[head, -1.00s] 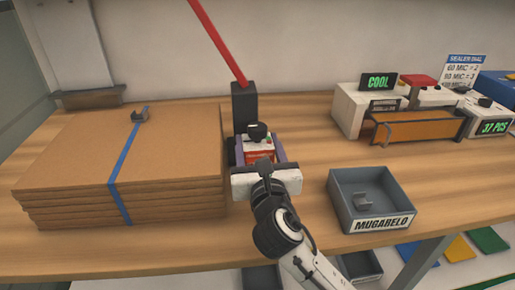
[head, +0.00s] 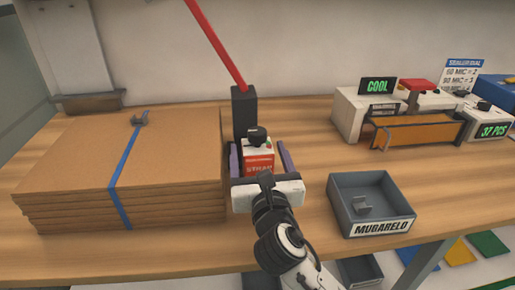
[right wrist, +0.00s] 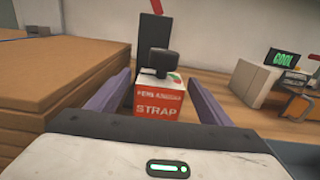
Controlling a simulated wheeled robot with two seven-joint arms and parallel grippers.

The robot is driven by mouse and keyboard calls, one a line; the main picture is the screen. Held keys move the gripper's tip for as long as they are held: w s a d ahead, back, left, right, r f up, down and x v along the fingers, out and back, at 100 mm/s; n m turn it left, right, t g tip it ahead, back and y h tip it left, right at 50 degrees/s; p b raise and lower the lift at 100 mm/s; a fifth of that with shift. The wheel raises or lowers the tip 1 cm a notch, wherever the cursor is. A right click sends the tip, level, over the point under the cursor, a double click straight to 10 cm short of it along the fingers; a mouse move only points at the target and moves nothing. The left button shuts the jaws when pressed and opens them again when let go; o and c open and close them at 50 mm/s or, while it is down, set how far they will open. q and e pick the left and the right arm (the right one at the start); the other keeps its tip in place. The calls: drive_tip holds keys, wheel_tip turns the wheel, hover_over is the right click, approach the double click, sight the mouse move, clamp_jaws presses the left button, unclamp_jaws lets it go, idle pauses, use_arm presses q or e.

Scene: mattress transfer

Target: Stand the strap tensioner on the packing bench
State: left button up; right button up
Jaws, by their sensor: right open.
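The strap tensioner appears to be the white-and-red body marked STRAP (head: 259,163) with a black knob on top. It stands upright on the packing bench (head: 315,165), right of the cardboard stack. A black post (head: 243,108) with a long red lever rises right behind it; I cannot tell whether they are joined. My right gripper (head: 258,148) is open, its purple fingers on either side of the body. In the right wrist view the body (right wrist: 157,98) sits between the fingers, with a gap visible on each side. My left gripper is not in view.
A strapped cardboard stack (head: 75,170) lies close on the left. A grey tray marked MUGARELO (head: 385,228) with a small metal clip sits to the right. A sealer (head: 420,125) stands at the back right. Bare bench lies between the tray and sealer.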

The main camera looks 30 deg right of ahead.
drive_tip(key=v, duration=1)
drive_tip(key=shift+s+r, duration=0.1)
